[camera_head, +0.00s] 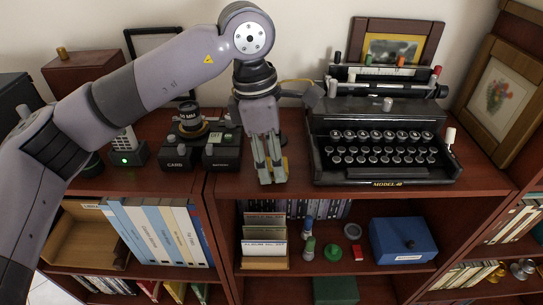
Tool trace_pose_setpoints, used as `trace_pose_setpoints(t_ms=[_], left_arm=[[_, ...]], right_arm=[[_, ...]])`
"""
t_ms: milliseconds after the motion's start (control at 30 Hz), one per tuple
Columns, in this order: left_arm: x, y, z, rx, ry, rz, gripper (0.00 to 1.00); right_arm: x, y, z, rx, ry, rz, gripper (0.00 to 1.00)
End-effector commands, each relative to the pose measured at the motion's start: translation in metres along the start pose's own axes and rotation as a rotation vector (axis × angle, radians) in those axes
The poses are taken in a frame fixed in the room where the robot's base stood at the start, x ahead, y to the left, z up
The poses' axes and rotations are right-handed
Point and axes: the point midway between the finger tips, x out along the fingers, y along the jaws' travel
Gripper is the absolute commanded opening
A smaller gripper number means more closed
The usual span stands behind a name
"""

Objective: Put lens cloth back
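My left gripper (272,180) points straight down at the front of the shelf top, between the camera gear and the typewriter. Its fingers look close together; whether they are shut on something is not clear. A small yellow patch (285,164) shows at the right side of the fingers, mostly hidden by them; I cannot tell if it is the lens cloth. No other lens cloth is recognisable. A black camera-like device with a lens marked 50 MM (189,117) stands left of the gripper on a base marked CARD. My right gripper is not in view.
A black typewriter (383,105) stands close to the right of the gripper. A dark box marked OFF (222,150) is just left of it. Picture frames (500,90) lean behind. The shelf below holds books (158,232), a blue box (402,241) and small bottles.

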Motion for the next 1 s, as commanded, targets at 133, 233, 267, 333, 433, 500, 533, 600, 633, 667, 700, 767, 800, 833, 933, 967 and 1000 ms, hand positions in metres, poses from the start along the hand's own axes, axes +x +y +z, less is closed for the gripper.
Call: trace_pose_setpoints(t_ms=[133, 233, 267, 333, 433, 500, 533, 600, 633, 667, 700, 767, 800, 833, 933, 967, 1000], left_arm=[[0.000, 0.000, 0.000, 0.000, 0.000, 0.000, 0.52], [0.000, 0.000, 0.000, 0.000, 0.000, 0.000, 0.52], [0.000, 0.000, 0.000, 0.000, 0.000, 0.000, 0.52], [0.000, 0.000, 0.000, 0.000, 0.000, 0.000, 0.52], [-0.003, 0.000, 0.001, 0.000, 0.000, 0.000, 0.52], [-0.007, 0.000, 0.001, 0.000, -0.001, 0.002, 0.52], [-0.010, 0.001, 0.001, -0.001, -0.001, 0.003, 0.52], [-0.021, 0.001, 0.001, -0.001, -0.002, 0.005, 0.52], [-0.027, 0.001, 0.001, 0.000, -0.002, 0.005, 0.52], [-0.034, 0.001, 0.001, 0.000, -0.002, 0.005, 0.52], [-0.043, 0.001, 0.001, -0.001, -0.002, 0.005, 0.52], [-0.057, 0.001, 0.001, 0.000, -0.002, 0.005, 0.52], [-0.066, 0.001, 0.001, -0.001, -0.002, 0.005, 0.52], [-0.072, 0.001, 0.001, -0.001, -0.001, 0.004, 0.52], [-0.092, 0.000, 0.001, -0.001, -0.001, 0.003, 0.52], [-0.097, 0.000, 0.001, -0.001, -0.002, 0.003, 0.52], [-0.103, 0.000, 0.001, -0.001, -0.001, 0.003, 0.52]], right_arm=[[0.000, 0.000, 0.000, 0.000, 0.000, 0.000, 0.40], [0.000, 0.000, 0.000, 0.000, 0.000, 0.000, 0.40], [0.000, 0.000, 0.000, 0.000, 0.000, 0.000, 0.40], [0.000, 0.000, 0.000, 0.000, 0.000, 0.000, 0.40], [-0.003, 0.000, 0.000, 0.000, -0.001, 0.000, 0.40], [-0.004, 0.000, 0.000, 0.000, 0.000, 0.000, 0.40], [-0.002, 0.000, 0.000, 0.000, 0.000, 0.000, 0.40], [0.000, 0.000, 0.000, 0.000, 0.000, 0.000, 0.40], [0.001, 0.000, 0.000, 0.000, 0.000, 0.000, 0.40], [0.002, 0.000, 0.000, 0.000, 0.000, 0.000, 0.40], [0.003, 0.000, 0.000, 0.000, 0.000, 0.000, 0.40], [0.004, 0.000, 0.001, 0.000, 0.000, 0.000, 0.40], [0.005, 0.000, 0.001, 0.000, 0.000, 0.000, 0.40], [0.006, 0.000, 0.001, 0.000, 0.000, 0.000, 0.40], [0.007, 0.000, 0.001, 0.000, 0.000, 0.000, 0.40], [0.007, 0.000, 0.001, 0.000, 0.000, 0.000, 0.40], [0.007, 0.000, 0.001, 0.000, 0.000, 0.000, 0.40]])
